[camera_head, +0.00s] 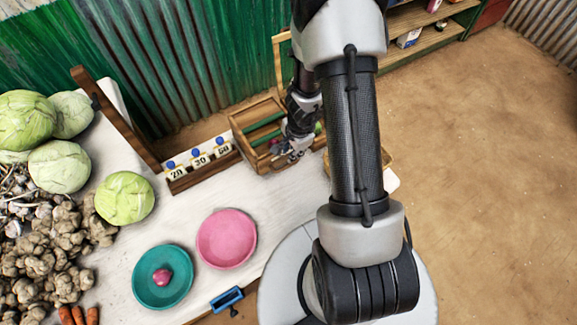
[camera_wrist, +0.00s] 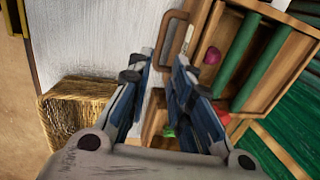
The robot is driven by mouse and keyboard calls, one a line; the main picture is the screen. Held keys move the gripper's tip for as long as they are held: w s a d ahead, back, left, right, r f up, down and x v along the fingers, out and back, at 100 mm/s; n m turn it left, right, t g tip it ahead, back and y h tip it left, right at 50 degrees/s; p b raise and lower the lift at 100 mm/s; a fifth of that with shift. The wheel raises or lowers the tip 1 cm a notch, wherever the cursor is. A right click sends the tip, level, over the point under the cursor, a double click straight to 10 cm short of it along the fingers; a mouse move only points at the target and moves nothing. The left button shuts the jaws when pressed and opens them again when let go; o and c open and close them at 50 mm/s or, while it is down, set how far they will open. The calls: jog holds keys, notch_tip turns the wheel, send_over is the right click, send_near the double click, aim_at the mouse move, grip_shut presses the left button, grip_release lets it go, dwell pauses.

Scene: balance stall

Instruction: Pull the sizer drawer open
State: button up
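The sizer is a wooden box (camera_head: 240,128) with green bars, standing at the far end of the white table. It also shows in the wrist view (camera_wrist: 259,101), with a purple-red round item (camera_wrist: 212,55) beside the bars. A brown arched handle (camera_wrist: 172,36) stands out from the wooden front. My gripper (camera_wrist: 165,62) is open, its two fingers apart, with the lower end of the handle near the gap between the tips. I cannot tell whether they touch it. In the head view my gripper (camera_head: 290,152) is at the sizer's near side and partly hides it.
A rack with number cards 20, 30 and 60 (camera_head: 200,165) stands left of the sizer. A pink plate (camera_head: 226,238) and a teal plate (camera_head: 150,293) lie nearer. Cabbages (camera_head: 60,166) are at the left.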

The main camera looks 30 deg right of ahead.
aim_at(288, 164)
jog(key=f+b, duration=0.2)
jog(key=f, duration=0.1)
jog(key=w+f+b, duration=0.1)
jog(key=f+b, duration=0.1)
jog(key=f, duration=0.2)
jog(key=w+f+b, duration=0.1)
jog(key=f+b, duration=0.1)
jog(key=f, duration=0.1)
jog(key=shift+a+f+b, duration=0.1)
jog(key=shift+f+b, duration=0.2)
grip_shut()
